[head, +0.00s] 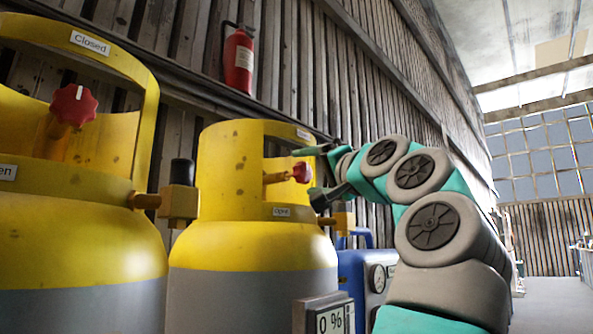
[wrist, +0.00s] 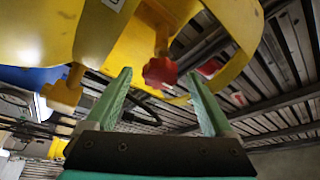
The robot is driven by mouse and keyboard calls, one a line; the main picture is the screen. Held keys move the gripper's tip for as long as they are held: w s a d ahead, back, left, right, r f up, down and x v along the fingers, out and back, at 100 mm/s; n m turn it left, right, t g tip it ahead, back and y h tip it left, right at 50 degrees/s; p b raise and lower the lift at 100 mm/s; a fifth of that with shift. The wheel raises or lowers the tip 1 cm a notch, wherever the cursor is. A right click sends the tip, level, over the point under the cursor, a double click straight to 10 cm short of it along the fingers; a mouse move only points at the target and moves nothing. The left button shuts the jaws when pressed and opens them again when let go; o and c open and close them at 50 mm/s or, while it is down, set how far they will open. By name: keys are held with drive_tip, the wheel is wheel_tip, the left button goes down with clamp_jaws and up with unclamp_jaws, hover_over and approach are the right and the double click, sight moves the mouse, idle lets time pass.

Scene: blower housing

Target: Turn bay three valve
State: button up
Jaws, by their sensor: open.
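Two yellow-and-grey gas cylinders stand side by side in the head view, each with a red valve knob. The nearer cylinder (head: 75,235) has its knob (head: 74,104) at upper left. The farther cylinder (head: 250,240) has its knob (head: 302,172) in the cut-out of its yellow collar, between a "Closed" label above and an "Open" label (head: 282,212) below. My gripper (head: 306,174) is open at this farther knob. In the wrist view, the red knob (wrist: 160,71) shows between the green fingertips of my gripper (wrist: 159,74), with gaps on both sides. No bay number is readable.
The yellow collar (wrist: 241,40) curves around the knob area. A brass fitting with a black cap (head: 181,190) sits between the cylinders. A blue machine with gauges (head: 362,280) and a "0 %" display (head: 330,318) stand close by. A fire extinguisher (head: 238,60) hangs on the wall.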

sight(306, 171)
drive_tip(key=p+x, duration=0.1)
drive_tip(key=x, duration=0.2)
drive_tip(key=shift+w+a+r+p, duration=0.15)
drive_tip(key=shift+w+p, duration=0.15)
drive_tip(key=shift+w+a, duration=0.4)
drive_tip(key=shift+w, duration=0.15)
drive_tip(key=shift+c, duration=0.4)
drive_tip(key=c, duration=1.3)
drive_tip(key=shift+n, duration=0.7)
idle(0.5)
drive_tip(key=shift+a+y, duration=0.1)
drive_tip(key=shift+y, duration=0.3)
